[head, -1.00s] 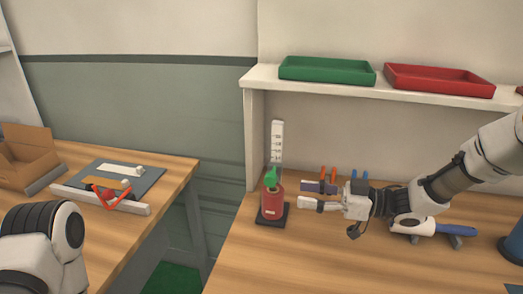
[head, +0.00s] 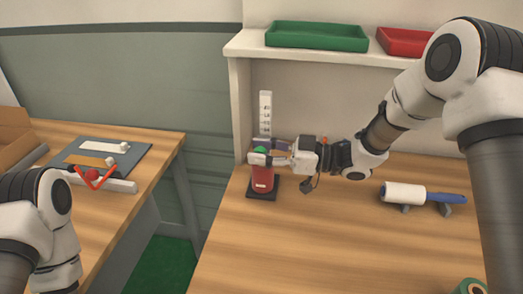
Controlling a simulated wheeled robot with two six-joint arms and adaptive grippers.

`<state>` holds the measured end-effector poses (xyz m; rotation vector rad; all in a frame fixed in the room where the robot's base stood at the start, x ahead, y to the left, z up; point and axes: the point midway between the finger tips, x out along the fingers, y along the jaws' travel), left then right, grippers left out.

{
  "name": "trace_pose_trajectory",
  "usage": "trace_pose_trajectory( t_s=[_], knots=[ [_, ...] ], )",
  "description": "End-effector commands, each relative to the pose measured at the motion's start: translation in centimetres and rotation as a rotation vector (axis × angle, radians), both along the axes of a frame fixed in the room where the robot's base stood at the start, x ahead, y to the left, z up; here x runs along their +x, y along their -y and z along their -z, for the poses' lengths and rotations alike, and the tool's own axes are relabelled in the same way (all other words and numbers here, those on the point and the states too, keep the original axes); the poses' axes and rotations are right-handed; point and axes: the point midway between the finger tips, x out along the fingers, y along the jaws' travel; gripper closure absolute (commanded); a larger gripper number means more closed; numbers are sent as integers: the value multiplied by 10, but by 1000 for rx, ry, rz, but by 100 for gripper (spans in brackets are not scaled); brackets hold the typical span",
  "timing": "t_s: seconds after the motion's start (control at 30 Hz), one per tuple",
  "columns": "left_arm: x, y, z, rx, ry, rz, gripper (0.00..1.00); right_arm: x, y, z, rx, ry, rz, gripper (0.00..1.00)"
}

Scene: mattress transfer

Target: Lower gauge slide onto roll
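The gauge stands on a black base (head: 263,188) on the right-hand table, with a white marked scale (head: 265,113) rising behind it. A red roll (head: 262,177) stands upright on the base. The green slide (head: 261,149) shows just above the roll, partly hidden by my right gripper. My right gripper (head: 267,152) reaches in from the right, with one finger on the near side of the slide and one on the far side. I cannot tell whether the fingers touch it, or whether slide and roll touch. My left arm shows at lower left; its gripper is out of view.
A lint roller (head: 407,194) with a blue handle rests on a stand to the right. A green tray (head: 317,36) and a red tray (head: 404,42) sit on the shelf (head: 240,46) above. The front of the right-hand table (head: 330,240) is mostly clear.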

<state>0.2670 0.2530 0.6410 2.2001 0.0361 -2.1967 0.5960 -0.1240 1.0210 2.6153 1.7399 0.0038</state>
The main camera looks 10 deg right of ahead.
Motion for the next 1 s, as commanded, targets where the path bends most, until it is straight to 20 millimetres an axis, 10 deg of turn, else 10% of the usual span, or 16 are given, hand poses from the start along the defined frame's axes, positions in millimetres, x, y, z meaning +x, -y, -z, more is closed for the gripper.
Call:
trace_pose_trajectory(
  t_s=[0.1, 0.87, 0.9, 1.0],
  knots=[
    [0, 0, 0, 0, 0, 0, 44, 0, 0, 0, 0, 0, 0, 100],
    [0, 0, 21, 0, 0, 0, 44, -1, 0, 43, -3, -3, -1, 100],
    [0, 0, 21, 0, 0, 0, 44, -1, 0, 44, -3, -4, -1, 74],
    [0, 0, 21, 0, 0, 0, 44, -1, 0, 43, -3, -3, -1, 54]
  ],
)
